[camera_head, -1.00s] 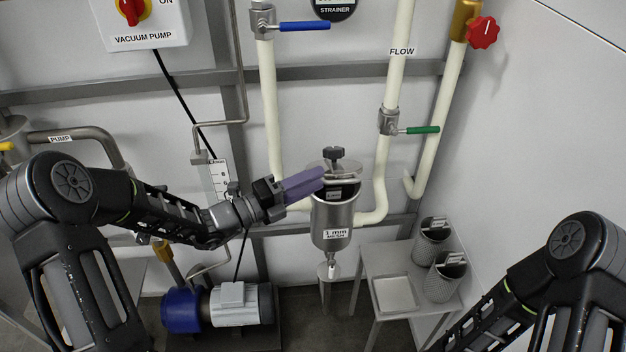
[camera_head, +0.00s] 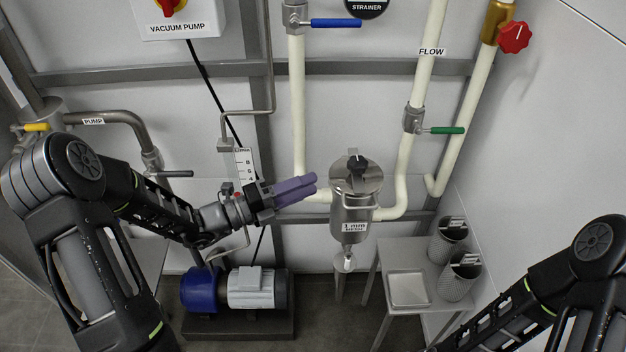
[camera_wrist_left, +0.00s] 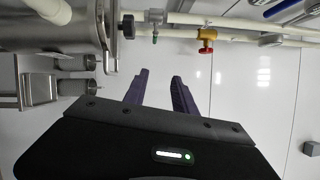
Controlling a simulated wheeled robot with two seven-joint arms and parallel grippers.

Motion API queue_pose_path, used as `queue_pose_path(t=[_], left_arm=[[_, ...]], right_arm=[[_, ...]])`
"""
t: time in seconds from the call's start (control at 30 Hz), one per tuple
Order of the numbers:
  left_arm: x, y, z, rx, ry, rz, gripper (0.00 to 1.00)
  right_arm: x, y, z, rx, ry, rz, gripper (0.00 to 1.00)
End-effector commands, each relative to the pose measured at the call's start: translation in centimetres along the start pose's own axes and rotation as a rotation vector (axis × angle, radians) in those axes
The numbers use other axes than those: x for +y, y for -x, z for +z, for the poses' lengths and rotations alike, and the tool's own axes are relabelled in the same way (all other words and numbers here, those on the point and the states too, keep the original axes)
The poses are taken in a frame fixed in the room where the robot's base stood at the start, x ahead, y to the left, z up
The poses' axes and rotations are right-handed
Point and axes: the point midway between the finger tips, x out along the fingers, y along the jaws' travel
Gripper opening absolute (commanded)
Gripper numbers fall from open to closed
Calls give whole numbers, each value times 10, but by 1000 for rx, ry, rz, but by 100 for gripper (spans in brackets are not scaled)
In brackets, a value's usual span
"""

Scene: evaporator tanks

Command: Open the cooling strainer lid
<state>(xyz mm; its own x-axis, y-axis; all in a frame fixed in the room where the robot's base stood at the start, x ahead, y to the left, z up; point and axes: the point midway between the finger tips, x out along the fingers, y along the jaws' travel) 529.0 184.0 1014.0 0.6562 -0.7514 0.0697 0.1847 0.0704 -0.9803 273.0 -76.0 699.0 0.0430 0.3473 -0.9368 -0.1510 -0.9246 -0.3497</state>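The cooling strainer (camera_head: 350,222) is an upright steel canister with a "1 mm" label, in the middle right of the head view. Its round steel lid (camera_head: 372,180) lies on top, with a dark knob (camera_head: 356,166) above it; it looks closed. A bar handle (camera_head: 362,207) shows at the front. My left gripper (camera_head: 313,187), with purple fingers, is left of the strainer, apart from it. In the left wrist view its fingers (camera_wrist_left: 160,75) are apart with nothing between them; the strainer's knob (camera_wrist_left: 127,26) shows at upper left. My right gripper is out of view.
White pipes flank the strainer, with a blue-handled valve (camera_head: 335,23) and a green-handled valve (camera_head: 447,130). A small table at right holds a tray (camera_head: 408,290) and two mesh baskets (camera_head: 458,279). A pump (camera_head: 235,289) stands below my left arm.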

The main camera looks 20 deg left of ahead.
Motion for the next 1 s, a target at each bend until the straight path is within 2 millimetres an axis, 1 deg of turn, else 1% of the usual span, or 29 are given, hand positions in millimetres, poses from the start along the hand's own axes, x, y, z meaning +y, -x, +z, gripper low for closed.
queue_pose_path(t=[0.1,0.27,0.53,0.7,1.0], left_arm=[[-1,9,1,-2,1,1,32],[-1,15,0,0,1,1,32],[-1,15,0,0,1,0,32],[-2,15,0,0,2,0,32],[-1,15,0,-1,1,0,32]], right_arm=[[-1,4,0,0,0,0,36],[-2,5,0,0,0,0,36],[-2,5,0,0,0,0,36],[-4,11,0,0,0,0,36],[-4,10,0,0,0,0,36]])
